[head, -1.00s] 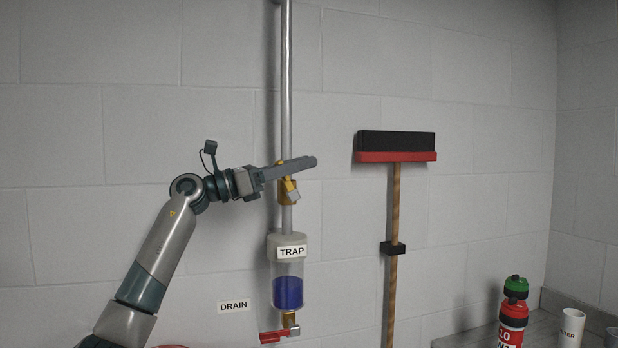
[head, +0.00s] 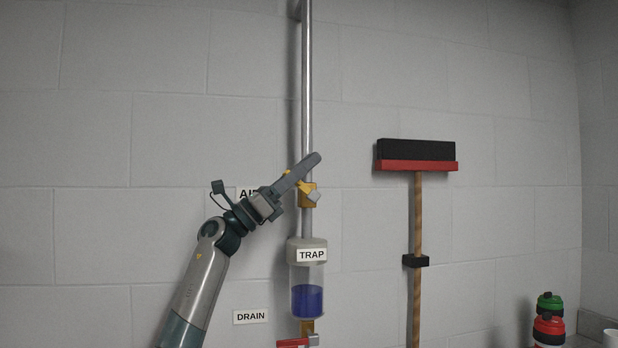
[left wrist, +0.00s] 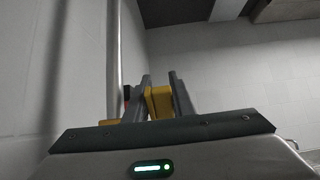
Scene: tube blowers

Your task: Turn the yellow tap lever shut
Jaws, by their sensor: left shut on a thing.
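The yellow tap lever (head: 304,184) sits on a brass valve (head: 307,199) on the vertical metal pipe, above the clear trap (head: 307,300) of blue liquid. My left gripper (head: 312,160) lies across the pipe at the valve, its fingers slanting up to the right. In the left wrist view the yellow lever (left wrist: 158,102) stands between the two fingers (left wrist: 160,88), and the gripper is shut on it. The fingers hide part of the lever in the head view. My right gripper is not in view.
The metal pipe (head: 307,90) runs up the wall. An air label (head: 246,194) is partly covered by my arm. A red drain lever (head: 292,343) is below the trap. Bottles (head: 548,325) stand at lower right.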

